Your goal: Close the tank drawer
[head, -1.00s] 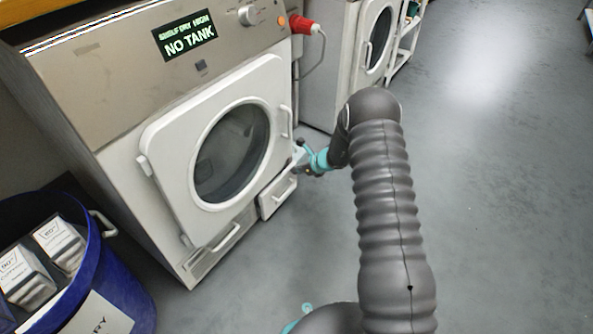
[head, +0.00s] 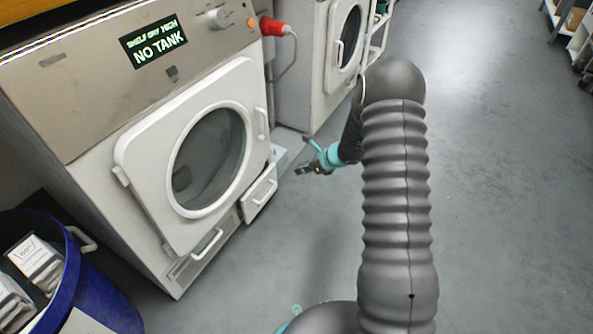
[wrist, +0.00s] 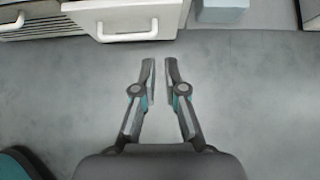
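The tank drawer (head: 260,200) is the small white-fronted drawer at the dryer's lower right, below the round door. Its front stands out from the grille panel beside it, so it looks partly pulled out. Its white handle (wrist: 128,32) shows at the top of the wrist view. My gripper (head: 300,170) is right of the drawer in the head view, apart from it and low over the floor. In the wrist view my gripper (wrist: 160,62) points toward the drawer's right end, with a narrow gap between its fingers and nothing in it. The dryer's display (head: 153,41) reads NO TANK.
A light blue box (wrist: 222,10) is just right of the drawer. A blue bin (head: 70,285) with boxes stands at the lower left. Grey floor to the right is clear.

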